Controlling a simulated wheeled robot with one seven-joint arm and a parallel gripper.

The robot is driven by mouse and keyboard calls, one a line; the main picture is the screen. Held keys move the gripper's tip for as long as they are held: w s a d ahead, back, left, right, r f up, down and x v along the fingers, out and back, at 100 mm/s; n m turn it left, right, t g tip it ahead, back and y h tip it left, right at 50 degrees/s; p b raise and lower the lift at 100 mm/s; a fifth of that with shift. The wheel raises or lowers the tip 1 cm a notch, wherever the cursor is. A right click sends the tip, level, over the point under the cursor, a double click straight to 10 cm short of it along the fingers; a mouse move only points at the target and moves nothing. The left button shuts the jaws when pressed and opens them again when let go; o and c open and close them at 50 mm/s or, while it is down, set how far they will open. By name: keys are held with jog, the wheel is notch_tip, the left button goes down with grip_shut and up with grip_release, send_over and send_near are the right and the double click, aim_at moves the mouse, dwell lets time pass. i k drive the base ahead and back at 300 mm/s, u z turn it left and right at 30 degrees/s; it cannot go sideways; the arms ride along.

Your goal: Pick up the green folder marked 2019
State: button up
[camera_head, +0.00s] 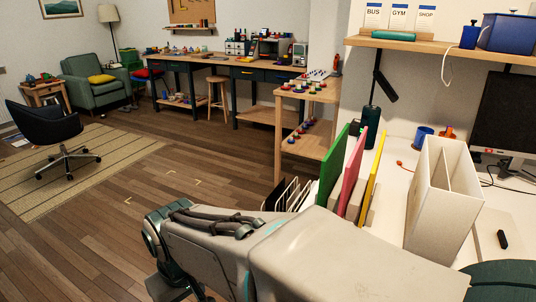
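A green folder (333,168) stands upright on the white desk, at the left of a row of coloured folders. A pink folder (351,175) and a yellow folder (373,175) stand to its right, with gaps between them. No marking such as 2019 is readable on any of them. The lower part of the green folder is hidden behind my pale arm, which crosses the bottom of the view. My gripper is not visible, so I cannot tell its state or its distance from the folder.
A white two-slot file box (421,208) stands right of the folders, near a monitor (506,112). A dark green bottle (371,130) and a blue mug (424,136) stand behind. A wooden shelf (440,46) overhangs the desk. Wooden floor (150,190) at left is clear.

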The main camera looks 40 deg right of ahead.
aim_at(332, 165)
jog(key=z, duration=0.95)
jog(key=i, duration=0.85)
jog(key=z, duration=0.9)
